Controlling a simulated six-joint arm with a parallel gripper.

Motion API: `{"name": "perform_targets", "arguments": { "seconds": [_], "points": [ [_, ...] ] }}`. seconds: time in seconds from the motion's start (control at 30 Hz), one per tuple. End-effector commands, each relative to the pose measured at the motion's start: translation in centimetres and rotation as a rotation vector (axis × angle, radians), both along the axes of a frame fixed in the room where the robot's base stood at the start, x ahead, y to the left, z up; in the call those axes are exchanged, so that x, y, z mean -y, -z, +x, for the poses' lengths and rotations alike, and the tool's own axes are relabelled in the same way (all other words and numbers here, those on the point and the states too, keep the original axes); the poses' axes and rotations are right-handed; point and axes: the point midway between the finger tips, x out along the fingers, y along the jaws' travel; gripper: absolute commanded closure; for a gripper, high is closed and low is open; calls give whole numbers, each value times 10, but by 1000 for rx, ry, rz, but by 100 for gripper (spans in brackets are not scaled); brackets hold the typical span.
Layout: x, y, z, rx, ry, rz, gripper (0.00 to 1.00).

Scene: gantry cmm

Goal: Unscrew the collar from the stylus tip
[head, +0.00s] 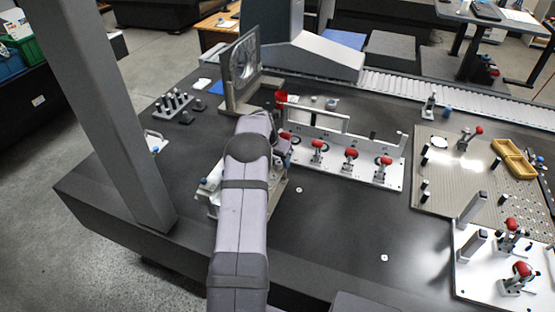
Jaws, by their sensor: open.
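My arm reaches in from the bottom edge and bends near the middle of the dark table. My gripper (283,150) shows only in part at the arm's far end, just left of the white clamp plate. Its fingertips are hidden or too small to make out, and I see nothing held in it. A light metal fixture (209,190) stands beside and partly behind my arm. I cannot make out the stylus tip or its collar; they may be hidden behind the arm or too small to tell.
A white plate with several red-handled clamps (351,155) stands right of my arm. A grey upright column (105,110) is at the left. A framed round disc (243,58) stands behind. A perforated plate (450,190) lies right.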

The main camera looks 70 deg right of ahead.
Motion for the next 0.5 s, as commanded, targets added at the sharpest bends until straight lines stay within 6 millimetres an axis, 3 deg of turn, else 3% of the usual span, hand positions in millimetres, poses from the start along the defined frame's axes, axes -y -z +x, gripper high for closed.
{"name": "perform_targets", "arguments": {
  "seconds": [0.03, 0.2, 0.27, 0.3, 0.33, 0.4, 0.43, 0.5],
  "points": [
    [0, 0, 0, 0, 0, 0, 55],
    [0, 0, 0, 0, 0, 0, 96],
    [0, 0, 0, 0, 0, 0, 99],
    [0, 0, 0, 0, 0, 0, 85],
    [0, 0, 0, 0, 0, 0, 92],
    [0, 0, 0, 0, 0, 0, 96],
    [0, 0, 0, 0, 0, 0, 71],
    [0, 0, 0, 0, 0, 0, 56]
  ]
}}
